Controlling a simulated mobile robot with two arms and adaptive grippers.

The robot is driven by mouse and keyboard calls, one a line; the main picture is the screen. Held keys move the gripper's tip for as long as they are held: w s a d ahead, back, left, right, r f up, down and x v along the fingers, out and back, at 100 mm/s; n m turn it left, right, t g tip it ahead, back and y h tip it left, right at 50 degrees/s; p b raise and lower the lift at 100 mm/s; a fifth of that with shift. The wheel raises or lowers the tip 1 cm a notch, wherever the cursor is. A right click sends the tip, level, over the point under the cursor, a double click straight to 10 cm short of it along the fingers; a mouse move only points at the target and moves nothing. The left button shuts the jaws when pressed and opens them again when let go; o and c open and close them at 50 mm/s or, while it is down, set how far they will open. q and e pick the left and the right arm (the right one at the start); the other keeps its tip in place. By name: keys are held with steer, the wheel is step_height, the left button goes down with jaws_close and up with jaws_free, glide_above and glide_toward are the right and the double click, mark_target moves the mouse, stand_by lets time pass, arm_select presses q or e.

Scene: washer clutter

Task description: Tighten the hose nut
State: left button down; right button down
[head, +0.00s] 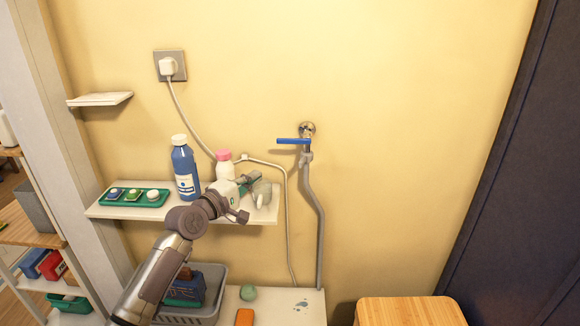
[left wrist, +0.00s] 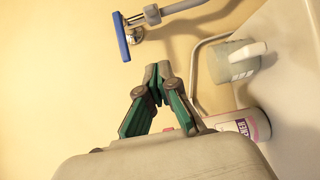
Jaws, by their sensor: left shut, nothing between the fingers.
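The hose nut (head: 307,157) is a grey collar at the top of the grey hose (head: 319,215), just below the wall tap (head: 307,130) with its blue lever (head: 293,141). In the left wrist view the nut (left wrist: 152,13) and blue lever (left wrist: 119,36) show at the top, beyond my fingers and apart from them. My left gripper (head: 247,178) is over the shelf, below and left of the nut. Its fingertips (left wrist: 158,74) are together with nothing between them. My right gripper is out of view.
The shelf (head: 150,211) holds a blue bottle (head: 186,172), a pink-capped bottle (head: 224,165), a translucent mug (head: 263,193) and a green tray (head: 159,204). A thin cord runs from the wall plug (head: 168,66). The wall right of the hose is clear.

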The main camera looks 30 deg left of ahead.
arm_select(q)
steer(key=shift+w+r, duration=0.1)
steer(key=shift+w, duration=0.45)
steer(key=p, duration=0.1)
glide_toward(302, 157)
steer(key=w+a, duration=0.3)
steer(key=a, duration=0.1)
steer(key=d+p, duration=0.1)
steer(key=d, duration=0.1)
steer(key=w+d+p, duration=0.1)
steer(key=d+p, duration=0.1)
steer(key=shift+w, duration=0.15)
steer(key=shift+w+f, duration=0.1)
steer(key=shift+f, duration=0.15)
